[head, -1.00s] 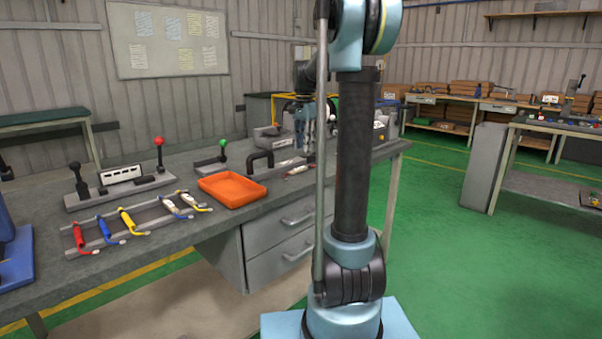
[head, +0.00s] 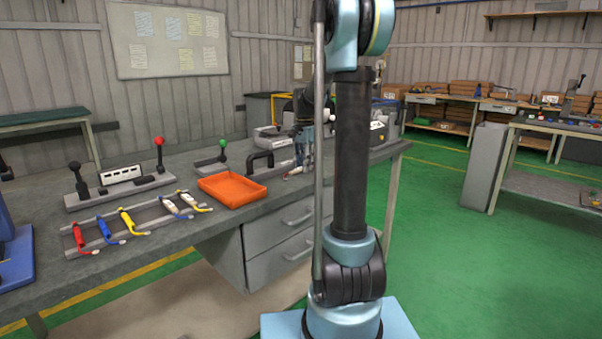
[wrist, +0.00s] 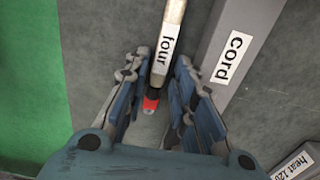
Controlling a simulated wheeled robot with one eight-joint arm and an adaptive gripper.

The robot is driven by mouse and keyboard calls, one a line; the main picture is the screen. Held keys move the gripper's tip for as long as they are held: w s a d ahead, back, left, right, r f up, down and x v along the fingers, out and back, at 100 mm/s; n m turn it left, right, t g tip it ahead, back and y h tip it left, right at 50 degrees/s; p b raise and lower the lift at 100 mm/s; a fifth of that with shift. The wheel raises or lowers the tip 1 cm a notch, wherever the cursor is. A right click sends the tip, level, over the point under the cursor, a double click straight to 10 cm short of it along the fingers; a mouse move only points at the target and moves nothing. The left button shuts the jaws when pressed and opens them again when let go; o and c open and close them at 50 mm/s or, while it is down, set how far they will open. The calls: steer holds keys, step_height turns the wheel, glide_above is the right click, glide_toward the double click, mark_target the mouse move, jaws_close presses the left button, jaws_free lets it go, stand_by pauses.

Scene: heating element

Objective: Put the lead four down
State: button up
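The lead four (wrist: 168,40) is a pale lead with a white label reading "four" and a red end. In the wrist view it runs from the top edge down between the two fingers of my gripper (wrist: 163,68). The fingertips stand close on either side of it; I cannot tell whether they press on it. In the head view my gripper (head: 303,155) is low over the far right part of the workbench (head: 165,255), and the pale lead (head: 294,172) shows at its fingertips. I cannot tell whether the lead rests on the bench.
A grey block labelled "cord" (wrist: 238,45) lies close right of the lead. A block labelled "heat 120" (wrist: 298,165) is at the lower right. An orange tray (head: 232,190) and a rack (head: 95,232) with several coloured leads stand left of my gripper.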

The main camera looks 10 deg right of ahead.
steer(key=shift+c, duration=0.3)
jaws_close()
steer(key=shift+r, duration=0.15)
